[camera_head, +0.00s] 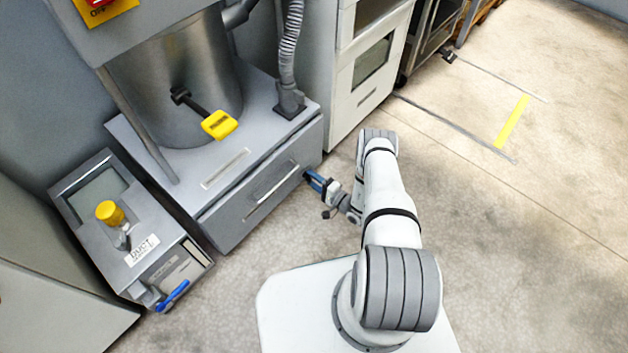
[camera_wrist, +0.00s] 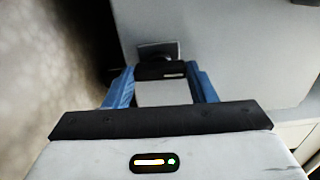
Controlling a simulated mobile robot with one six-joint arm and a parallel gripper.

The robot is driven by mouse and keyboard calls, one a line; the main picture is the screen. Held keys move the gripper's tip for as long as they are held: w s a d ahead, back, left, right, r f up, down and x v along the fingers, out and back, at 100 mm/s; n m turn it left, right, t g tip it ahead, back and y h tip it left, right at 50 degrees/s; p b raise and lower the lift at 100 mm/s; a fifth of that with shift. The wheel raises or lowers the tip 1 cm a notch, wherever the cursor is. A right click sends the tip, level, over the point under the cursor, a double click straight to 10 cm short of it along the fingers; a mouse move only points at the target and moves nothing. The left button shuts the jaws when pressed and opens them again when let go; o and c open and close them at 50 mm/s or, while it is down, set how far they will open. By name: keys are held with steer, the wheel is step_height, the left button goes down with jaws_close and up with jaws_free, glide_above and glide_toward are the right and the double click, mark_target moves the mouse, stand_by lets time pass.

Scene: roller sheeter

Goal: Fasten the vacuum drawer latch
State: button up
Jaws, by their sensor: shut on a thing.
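The grey vacuum drawer (camera_head: 265,188) sits low in the machine, with a long bar handle (camera_head: 271,186) on its front. In the head view its front looks about flush with the housing. My gripper (camera_head: 308,177) is at the right end of the drawer front. In the wrist view its blue fingers stand on both sides of a small black latch piece (camera_wrist: 158,71) with a pale mark, and my gripper (camera_wrist: 163,82) is shut on it. Behind the piece is a small metal plate (camera_wrist: 157,48) on a grey panel. I cannot tell whether the latch is hooked.
A yellow-tagged handle (camera_head: 219,124) sticks out from the cylinder above the drawer. A duct unit (camera_head: 133,235) with a yellow knob and blue lever stands at left. A pale cabinet (camera_head: 368,70) stands to the right. The floor at right is open.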

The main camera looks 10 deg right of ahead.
stand_by(0.6)
steer(key=o, duration=1)
steer(key=shift+s, duration=0.1)
steer(key=p+v, duration=0.2)
steer(key=v, duration=0.5)
steer(key=shift+s+d, duration=0.25)
